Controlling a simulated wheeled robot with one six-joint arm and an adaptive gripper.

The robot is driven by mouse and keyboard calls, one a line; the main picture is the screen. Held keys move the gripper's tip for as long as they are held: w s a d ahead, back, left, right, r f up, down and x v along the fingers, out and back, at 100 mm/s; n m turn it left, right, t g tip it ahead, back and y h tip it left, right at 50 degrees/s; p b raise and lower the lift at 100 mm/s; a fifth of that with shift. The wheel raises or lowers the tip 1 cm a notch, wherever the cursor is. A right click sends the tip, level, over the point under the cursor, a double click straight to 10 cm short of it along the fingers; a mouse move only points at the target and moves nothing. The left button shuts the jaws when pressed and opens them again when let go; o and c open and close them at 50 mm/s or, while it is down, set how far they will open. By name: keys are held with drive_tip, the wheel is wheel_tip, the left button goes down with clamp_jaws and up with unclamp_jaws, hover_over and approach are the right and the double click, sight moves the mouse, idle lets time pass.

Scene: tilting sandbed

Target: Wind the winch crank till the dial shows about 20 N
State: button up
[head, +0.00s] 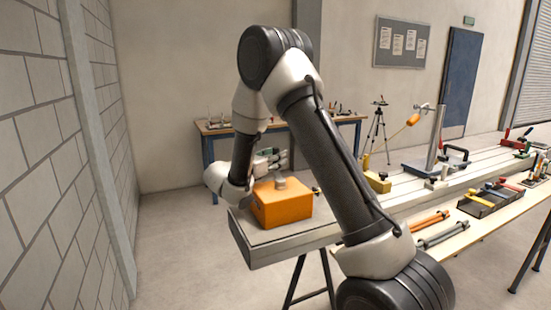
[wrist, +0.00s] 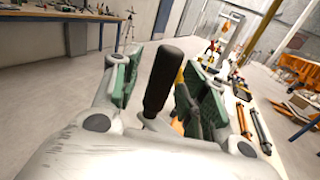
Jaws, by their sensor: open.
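The orange winch box (head: 284,207) stands on the near left end of the long grey bed (head: 262,236), with a small grey cylinder on top. My gripper (head: 268,158) is just above and behind the box, its wrist tilted low on the left. In the wrist view, a black crank handle (wrist: 162,78) rises, slightly tilted, between the green-padded fingers of my gripper (wrist: 160,84). The fingers are open, with gaps to the handle on both sides. The lower end of the handle is hidden by the gripper body. I cannot make out a dial reading in either view.
A metal post (head: 437,140) with an orange-handled lever stands on the bed to the right. A tool tray (head: 490,206) and orange rods (head: 417,223) lie on the wooden bench in front. A block wall (head: 50,150) is on the left; the floor beside it is clear.

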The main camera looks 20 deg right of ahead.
drive_tip(key=shift+w+d, duration=0.1)
drive_tip(key=shift+d, duration=0.1)
clamp_jaws()
drive_tip(key=shift+s+d, duration=0.2)
drive_tip(key=shift+d, duration=0.35)
unclamp_jaws()
hover_over(256, 187)
drive_tip(key=shift+w, duration=0.1)
idle(0.5)
